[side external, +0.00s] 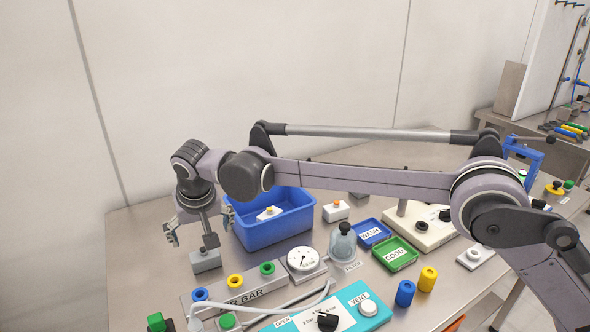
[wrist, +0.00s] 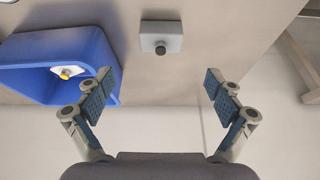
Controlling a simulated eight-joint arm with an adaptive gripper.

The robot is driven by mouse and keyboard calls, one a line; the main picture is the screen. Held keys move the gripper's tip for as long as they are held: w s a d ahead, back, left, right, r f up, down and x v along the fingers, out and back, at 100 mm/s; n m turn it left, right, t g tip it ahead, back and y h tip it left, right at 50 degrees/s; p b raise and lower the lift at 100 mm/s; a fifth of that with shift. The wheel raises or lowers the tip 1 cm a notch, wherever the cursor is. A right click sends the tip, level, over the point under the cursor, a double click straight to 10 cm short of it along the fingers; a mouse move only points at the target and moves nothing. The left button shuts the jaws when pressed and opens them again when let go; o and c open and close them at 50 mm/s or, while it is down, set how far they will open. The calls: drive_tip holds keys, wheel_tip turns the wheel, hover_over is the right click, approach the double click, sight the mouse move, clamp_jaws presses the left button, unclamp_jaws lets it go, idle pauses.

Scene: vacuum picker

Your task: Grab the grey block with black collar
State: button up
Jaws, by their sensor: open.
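The grey block with black collar (side external: 206,261) sits on the metal table, left of the blue bin. Its dark collar stands up from its top. The block also shows in the wrist view (wrist: 172,43), at the top centre, with the black part at its lower edge. My gripper (side external: 200,229) is open above the block, pointing down, with its fingers spread to either side. In the wrist view my gripper (wrist: 158,82) has nothing between its fingertips, and the block lies beyond them. I cannot tell the exact height gap.
A blue bin (side external: 259,234) holding a white block with a yellow top (side external: 269,213) stands close to the right finger. A bar with coloured rings (side external: 241,297), a gauge (side external: 303,259) and a glass filter (side external: 343,243) stand in front and to the right. Table left of the block is clear.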

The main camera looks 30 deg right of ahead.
sight(204, 252)
drive_tip(key=x, duration=1)
drive_tip(key=shift+a+f, duration=0.1)
drive_tip(key=shift+f, duration=0.25)
drive_tip(key=c, duration=1.3)
